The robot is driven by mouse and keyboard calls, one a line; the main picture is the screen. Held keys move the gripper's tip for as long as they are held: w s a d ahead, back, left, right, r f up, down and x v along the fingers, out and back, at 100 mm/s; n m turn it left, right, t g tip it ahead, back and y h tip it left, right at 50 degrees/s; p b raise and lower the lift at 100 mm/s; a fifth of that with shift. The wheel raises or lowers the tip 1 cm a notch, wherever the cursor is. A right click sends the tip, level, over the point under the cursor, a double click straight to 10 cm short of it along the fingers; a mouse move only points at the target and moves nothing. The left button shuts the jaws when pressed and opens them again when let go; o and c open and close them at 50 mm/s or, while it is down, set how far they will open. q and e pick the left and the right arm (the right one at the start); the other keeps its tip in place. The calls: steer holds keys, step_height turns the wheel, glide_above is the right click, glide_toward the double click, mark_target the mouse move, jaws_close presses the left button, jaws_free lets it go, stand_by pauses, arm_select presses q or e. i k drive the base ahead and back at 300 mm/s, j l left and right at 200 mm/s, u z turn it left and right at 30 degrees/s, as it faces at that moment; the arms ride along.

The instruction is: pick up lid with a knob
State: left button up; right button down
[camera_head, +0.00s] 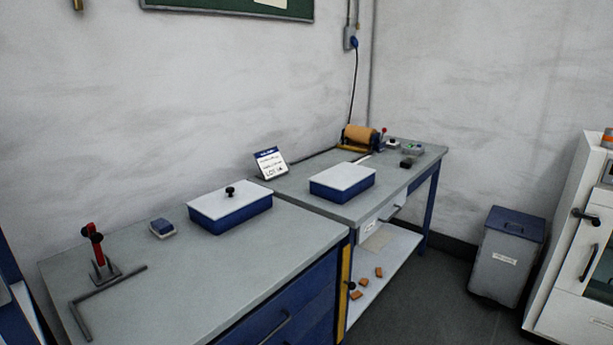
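The white lid with a black knob (230,191) lies on a blue box (231,217) on the nearer grey workbench, close to the back wall. The knob stands up near the middle of the lid. A second blue box (342,192) with a plain white lid (343,177) and no visible knob stands on the farther bench. Neither of my grippers shows in the head view.
The nearer bench (215,290) also holds a red-handled clamp (95,247), a bent dark bar (85,318) and a small blue-topped item (162,228). A sign (270,164) stands behind the boxes. A grey bin (506,255) stands right of the benches, with floor between.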

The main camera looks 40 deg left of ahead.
mark_target(216, 205)
steer(key=i+u, duration=0.15)
steer(key=i, duration=0.35)
steer(key=i+l+u, duration=0.15)
steer(key=i, duration=0.35)
steer(key=i+u, duration=0.2)
steer(key=u, duration=0.25)
steer(key=i+l+u, duration=0.15)
steer(key=u, duration=0.25)
steer(key=i+l+u, duration=0.15)
steer(key=u, duration=0.3)
steer(key=i+l+u, duration=0.1)
steer(key=l+u, duration=0.3)
